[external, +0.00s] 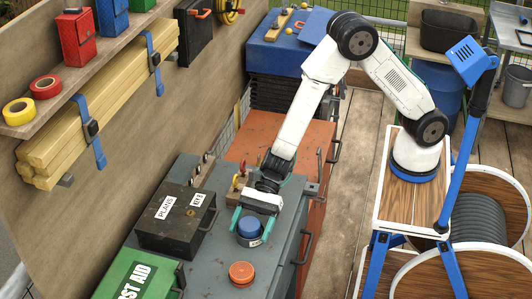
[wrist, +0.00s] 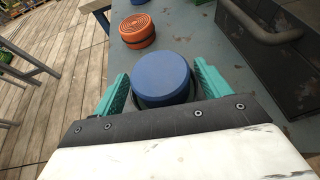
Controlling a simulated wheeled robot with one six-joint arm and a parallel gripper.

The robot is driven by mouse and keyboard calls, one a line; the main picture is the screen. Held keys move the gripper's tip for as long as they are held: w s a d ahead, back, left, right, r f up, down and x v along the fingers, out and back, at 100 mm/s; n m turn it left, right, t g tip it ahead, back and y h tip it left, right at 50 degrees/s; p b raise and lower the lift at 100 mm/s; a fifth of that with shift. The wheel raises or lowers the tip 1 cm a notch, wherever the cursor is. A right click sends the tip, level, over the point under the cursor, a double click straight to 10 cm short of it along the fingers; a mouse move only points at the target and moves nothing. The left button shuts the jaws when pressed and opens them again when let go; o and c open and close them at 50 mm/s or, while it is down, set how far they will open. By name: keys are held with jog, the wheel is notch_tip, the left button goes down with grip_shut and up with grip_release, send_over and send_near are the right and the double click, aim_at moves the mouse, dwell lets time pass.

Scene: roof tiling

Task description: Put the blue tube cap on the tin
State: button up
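The blue tube cap (external: 249,226) is a round blue disc on top of a short dark round container with a pale label (external: 256,243), which may be the tin. In the wrist view the cap (wrist: 162,78) fills the space between the fingers, and a dark green rim shows below it. My gripper (external: 252,224) points down with its two teal fingers on either side of the cap. In the wrist view the gripper (wrist: 161,72) looks open, with narrow gaps beside the cap. Whether the cap is seated on the container is hidden.
A bench handle (external: 305,247) sticks out at right.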

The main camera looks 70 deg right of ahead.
jog(key=shift+w+r, duration=0.1)
jog(key=shift+r, duration=0.1)
jog(key=r+v, duration=0.1)
jog(key=v, duration=1.1)
jog(key=shift+r, duration=0.15)
jog(key=s+d+r+n+g+h, duration=0.3)
jog(key=s+d+r+n, duration=0.8)
jog(key=r, duration=0.1)
jog(key=s+d+r+n+t+h, duration=0.1)
jog(key=s+d+n+h, duration=0.3)
jog(key=d, duration=0.7)
jog(key=s+d+r+n+t+h, duration=0.2)
jog(key=s+d+n+h, duration=0.2)
jog(key=d, duration=0.8)
jog(key=s+h, duration=0.2)
jog(key=s, duration=0.2)
jog(key=shift+s, duration=0.25)
